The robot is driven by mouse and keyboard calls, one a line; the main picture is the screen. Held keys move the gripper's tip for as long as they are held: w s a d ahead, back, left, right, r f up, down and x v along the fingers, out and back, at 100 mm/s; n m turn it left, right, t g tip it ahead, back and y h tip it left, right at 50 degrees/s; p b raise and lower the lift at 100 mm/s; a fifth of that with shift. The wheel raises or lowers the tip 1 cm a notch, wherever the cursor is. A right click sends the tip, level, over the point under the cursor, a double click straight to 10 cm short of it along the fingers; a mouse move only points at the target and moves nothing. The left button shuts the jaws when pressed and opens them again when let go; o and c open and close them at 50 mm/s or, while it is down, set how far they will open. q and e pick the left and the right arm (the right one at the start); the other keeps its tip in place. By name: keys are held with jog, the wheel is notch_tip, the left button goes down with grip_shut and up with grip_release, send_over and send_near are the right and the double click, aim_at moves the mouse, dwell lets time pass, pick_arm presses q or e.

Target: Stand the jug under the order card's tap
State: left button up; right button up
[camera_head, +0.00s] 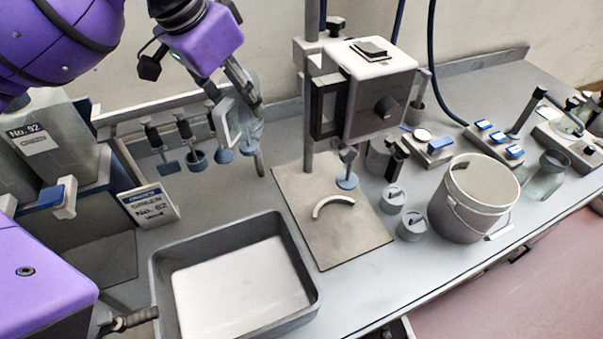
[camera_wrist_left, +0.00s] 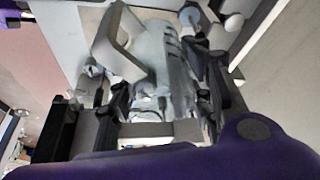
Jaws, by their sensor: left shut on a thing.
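My left gripper (camera_head: 250,108) is shut on the jug (camera_head: 247,130), a pale blue-grey see-through vessel with a white handle. It holds the jug in front of the back rail, right of the hanging rack. In the left wrist view the jug (camera_wrist_left: 165,58) sits between the fingers, partly hidden by them. A grey tank (camera_head: 60,128) labelled No. 92 stands at the left above a blue-handled tap (camera_head: 62,197). My right gripper is not in view.
A dark tray (camera_head: 312,285) with a white floor lies front centre. A stand with a boxy head (camera_head: 383,85) rises over a beige board (camera_head: 330,240). A rack (camera_head: 155,124) carries several hanging tools. A bucket (camera_head: 462,215) stands right. Bare bench shows between rack and tray.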

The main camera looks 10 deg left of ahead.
aim_at(242, 112)
pick_arm(q)
jog(key=f, duration=0.3)
jog(key=shift+s, duration=0.35)
jog(key=f, duration=1.6)
jog(key=f+b, duration=0.1)
jog(key=f, duration=0.8)
jog(key=shift+w, duration=0.3)
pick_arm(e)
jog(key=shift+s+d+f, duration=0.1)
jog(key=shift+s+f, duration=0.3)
pick_arm(q)
jog(key=o, duration=1.2)
jog(key=shift+c, duration=0.2)
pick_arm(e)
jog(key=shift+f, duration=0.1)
